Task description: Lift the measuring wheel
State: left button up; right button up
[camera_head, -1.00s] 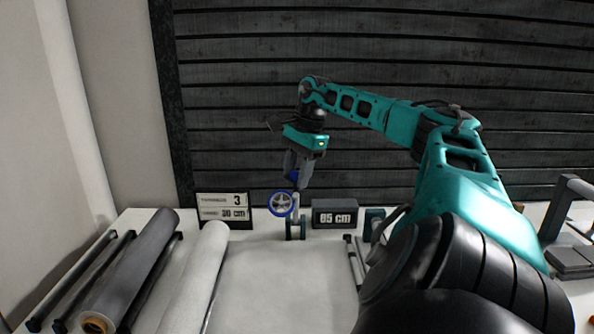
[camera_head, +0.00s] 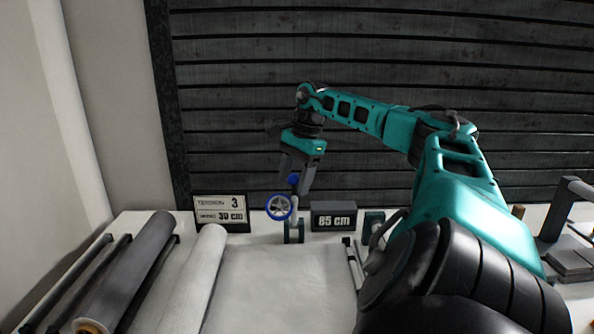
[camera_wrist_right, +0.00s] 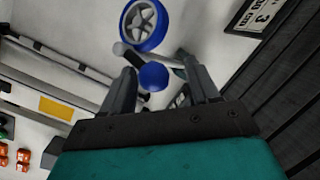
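The measuring wheel has a blue-rimmed, spoked wheel (camera_head: 279,207) and a round blue knob (camera_head: 294,179). It stands at the back of the table beside a small dark stand (camera_head: 293,232). My right gripper (camera_head: 295,188) points down at it, with the knob between its fingers. In the right wrist view the fingers (camera_wrist_right: 160,82) are spread on either side of the blue knob (camera_wrist_right: 153,77), with a clear gap on the right side. The spoked wheel (camera_wrist_right: 144,24) shows beyond the fingertips. My left gripper is not in view.
A tension sign (camera_head: 220,210) stands left of the wheel, and an 85 cm display (camera_head: 334,216) close on its right. A dark grey roll (camera_head: 128,272) and a pale roll (camera_head: 194,280) lie at left. A slatted wall (camera_head: 380,60) rises behind.

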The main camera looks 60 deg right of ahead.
jog(key=v, duration=0.4)
jog(key=p+v, duration=0.1)
jog(key=v, duration=0.1)
jog(key=shift+w+a+r, duration=0.1)
jog(key=shift+w+a, duration=0.15)
jog(key=shift+d+v, duration=0.1)
jog(key=shift+v, duration=1.35)
jog(key=shift+d+v, duration=0.15)
jog(key=shift+v, duration=1.25)
jog(key=shift+s, duration=0.2)
